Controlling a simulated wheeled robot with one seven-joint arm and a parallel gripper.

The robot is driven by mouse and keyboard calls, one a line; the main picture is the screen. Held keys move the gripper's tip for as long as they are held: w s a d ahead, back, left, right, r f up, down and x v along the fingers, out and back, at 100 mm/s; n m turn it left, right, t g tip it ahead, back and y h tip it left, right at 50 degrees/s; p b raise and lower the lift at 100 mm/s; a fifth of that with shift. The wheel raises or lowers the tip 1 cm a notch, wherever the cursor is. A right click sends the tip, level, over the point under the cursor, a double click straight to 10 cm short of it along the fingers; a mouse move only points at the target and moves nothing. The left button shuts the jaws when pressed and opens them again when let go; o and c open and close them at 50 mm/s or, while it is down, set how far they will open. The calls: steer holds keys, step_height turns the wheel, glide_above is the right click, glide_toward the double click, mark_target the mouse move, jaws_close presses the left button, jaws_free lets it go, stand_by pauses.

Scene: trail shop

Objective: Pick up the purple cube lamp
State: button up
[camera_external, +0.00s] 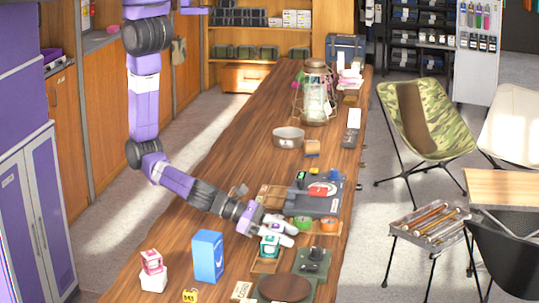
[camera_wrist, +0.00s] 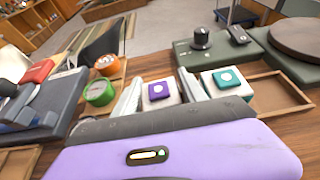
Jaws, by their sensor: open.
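The purple cube lamp (camera_wrist: 158,92) is a small white cube with a purple top bearing a white mark. In the wrist view it sits between the two pale fingers of my gripper (camera_wrist: 159,76), which are open, one on each side of it. I cannot tell whether either finger touches it. A similar cube lamp with a teal top (camera_wrist: 228,80) stands just right of the right finger, in a wooden tray (camera_wrist: 275,95). In the external view my gripper (camera_external: 281,232) is low over the near part of the counter and mostly hides the purple lamp.
Green (camera_wrist: 99,92) and orange (camera_wrist: 107,64) rolls lie left of the fingers. A grey-green device with a knob (camera_wrist: 203,38) is behind. In the external view, a blue box (camera_external: 208,256) and a stacked pink-and-white item (camera_external: 152,272) stand left on the wooden counter (camera_external: 255,135).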

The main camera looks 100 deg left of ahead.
jaws_close()
